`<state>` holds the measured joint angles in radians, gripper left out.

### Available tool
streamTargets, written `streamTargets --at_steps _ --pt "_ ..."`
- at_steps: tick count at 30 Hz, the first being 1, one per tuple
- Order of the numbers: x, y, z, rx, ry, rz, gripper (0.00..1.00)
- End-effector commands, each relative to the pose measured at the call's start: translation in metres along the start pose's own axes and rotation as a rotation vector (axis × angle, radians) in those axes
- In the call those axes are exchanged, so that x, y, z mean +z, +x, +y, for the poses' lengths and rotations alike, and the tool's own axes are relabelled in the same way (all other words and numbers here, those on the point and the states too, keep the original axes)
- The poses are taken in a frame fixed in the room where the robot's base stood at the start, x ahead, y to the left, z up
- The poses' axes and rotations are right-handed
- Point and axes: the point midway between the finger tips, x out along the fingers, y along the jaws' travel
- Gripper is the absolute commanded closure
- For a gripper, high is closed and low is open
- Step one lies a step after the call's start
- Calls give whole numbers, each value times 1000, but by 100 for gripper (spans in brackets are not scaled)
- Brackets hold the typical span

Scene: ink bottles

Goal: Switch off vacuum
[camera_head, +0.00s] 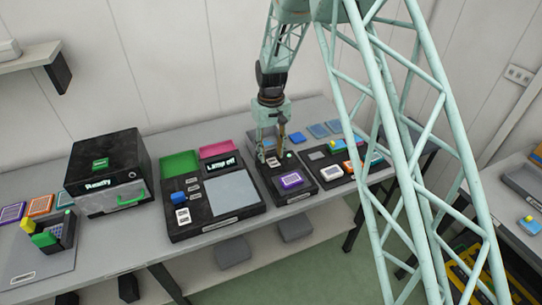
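My gripper (271,158) points down over the back part of a narrow black device (297,196) on the bench. The fingertips are at or just above the device's top; I cannot tell whether they touch it. Small white parts and a small green spot show beside the fingers. A purple block with a white label (291,180) sits on the device's front part. No readable label marks this device as the vacuum, and any switch under the gripper is hidden. The spacing of the fingers is too small to judge.
Left of it stands a black station (179,228) with a "Lamp off" display, a grey plate and a blue-capped bottle (178,197). A black "Ready" box (106,172) is farther left. Right of the device are several coloured blocks, partly behind my pale green lattice arm.

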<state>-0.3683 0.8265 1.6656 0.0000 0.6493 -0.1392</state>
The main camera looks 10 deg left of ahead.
Motion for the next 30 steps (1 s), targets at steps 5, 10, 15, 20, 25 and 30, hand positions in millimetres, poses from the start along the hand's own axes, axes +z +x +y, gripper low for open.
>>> streamTargets --at_steps 5,10,15,20,25,30 --pt "0 8 0 0 0 -1 64" --pt "0 10 0 0 0 0 64" --pt "0 10 0 0 0 0 64" --pt "0 10 0 0 0 0 76" --pt "0 10 0 0 0 0 88" --pt "0 10 0 0 0 8 88"
